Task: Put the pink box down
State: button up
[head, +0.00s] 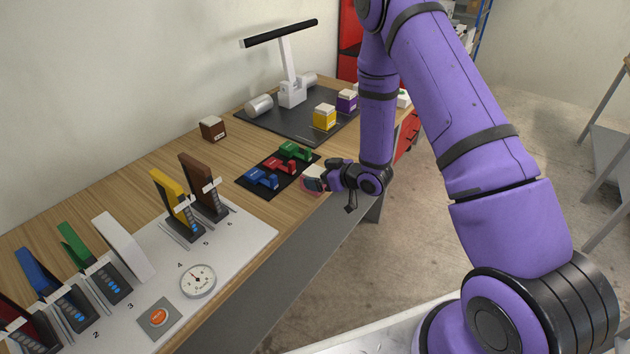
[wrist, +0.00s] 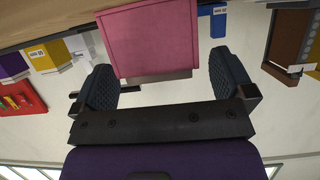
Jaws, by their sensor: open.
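The pink box (wrist: 150,38) lies between the two fingers of my gripper (wrist: 162,70) in the wrist view. A gap shows on each side of it, so the fingers are open and apart from it. In the head view the pink box (head: 309,186) is small, at the front edge of the wooden table, partly hidden by my gripper (head: 318,184). It appears to rest on the tabletop there, though its underside is hidden.
A black mat with green, red and blue pieces (head: 262,179) lies just left of my gripper. Yellow (head: 324,118) and purple (head: 347,101) boxes stand on a dark mat behind. A brown box (head: 213,128) stands near the wall. A white panel (head: 245,235) with holders lies in front.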

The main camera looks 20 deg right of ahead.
jog(key=shift+x, duration=1.25)
jog(key=c, duration=1.1)
jog(key=shift+r, duration=0.1)
jog(key=shift+c, duration=0.2)
